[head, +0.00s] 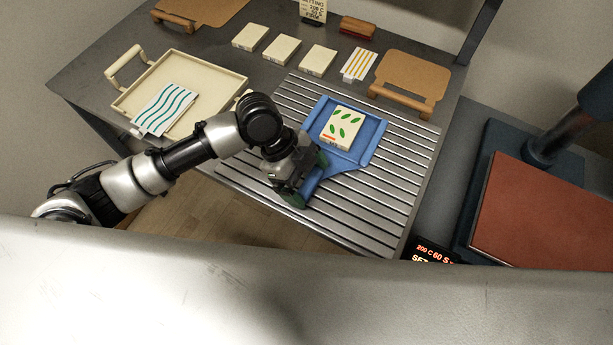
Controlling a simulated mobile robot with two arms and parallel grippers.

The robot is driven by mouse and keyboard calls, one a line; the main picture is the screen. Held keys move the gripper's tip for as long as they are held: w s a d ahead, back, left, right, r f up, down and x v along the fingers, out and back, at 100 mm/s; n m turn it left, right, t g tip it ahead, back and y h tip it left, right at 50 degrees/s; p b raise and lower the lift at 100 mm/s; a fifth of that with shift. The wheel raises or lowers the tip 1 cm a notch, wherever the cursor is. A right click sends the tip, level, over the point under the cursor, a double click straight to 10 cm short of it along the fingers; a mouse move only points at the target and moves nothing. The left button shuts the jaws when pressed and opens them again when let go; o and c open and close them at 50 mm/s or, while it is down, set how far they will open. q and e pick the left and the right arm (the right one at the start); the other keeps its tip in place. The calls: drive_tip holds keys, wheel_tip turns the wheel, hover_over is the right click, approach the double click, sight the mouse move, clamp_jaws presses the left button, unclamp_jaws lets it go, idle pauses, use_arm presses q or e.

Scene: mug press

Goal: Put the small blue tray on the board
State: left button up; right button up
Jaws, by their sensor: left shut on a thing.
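The small blue tray (369,136) is over the slatted metal board (400,185), roughly level. I cannot tell whether it rests on the slats or hangs just above them. A cream tile with green leaf marks (342,127) lies in the tray. My left gripper (307,180) is shut on the tray's handle at its lower left side. The gripper hides part of the handle and some slats. My right gripper is not in view.
A cream tray (236,86) with a teal-striped sheet (165,108) stands at left. Several cream blocks, a yellow-striped tile (359,65) and a brown handled board (406,80) line the back. A press with a red-brown plate (545,210) stands at right.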

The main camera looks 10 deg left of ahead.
use_arm(q)
drive_tip(key=shift+f, duration=0.3)
drive_tip(key=o, duration=0.8)
drive_tip(key=shift+f, duration=0.15)
drive_tip(key=v, duration=1.2)
drive_tip(key=shift+s, duration=0.1)
